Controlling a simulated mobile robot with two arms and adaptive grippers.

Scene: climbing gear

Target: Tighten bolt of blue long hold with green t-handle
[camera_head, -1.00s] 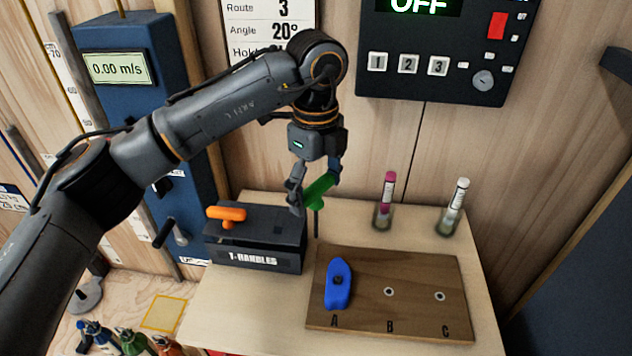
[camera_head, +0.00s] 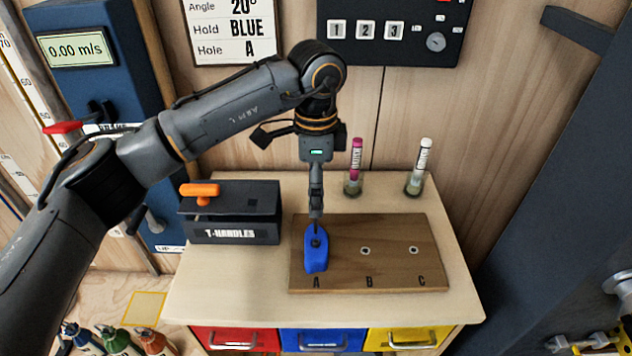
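The blue long hold (camera_head: 316,258) lies on the brown wooden board at hole A, its long side pointing roughly away from me. Its dark bolt (camera_head: 316,243) shows near its far end. My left gripper (camera_head: 316,212) points down just above the bolt, seen edge-on. The green t-handle is hidden behind the near finger; a second ago it was clearly gripped. A thin dark shaft below the fingers reaches down toward the bolt, but I cannot tell whether it is seated. My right gripper is not in view.
The T-handles box (camera_head: 232,232) with an orange t-handle (camera_head: 200,192) stands left of the board (camera_head: 400,272). Two marker holders (camera_head: 353,185) (camera_head: 414,183) stand behind. Holes B and C are bare. The sign (camera_head: 232,30) reads Hold BLUE, Hole A. Coloured drawers (camera_head: 323,341) are below.

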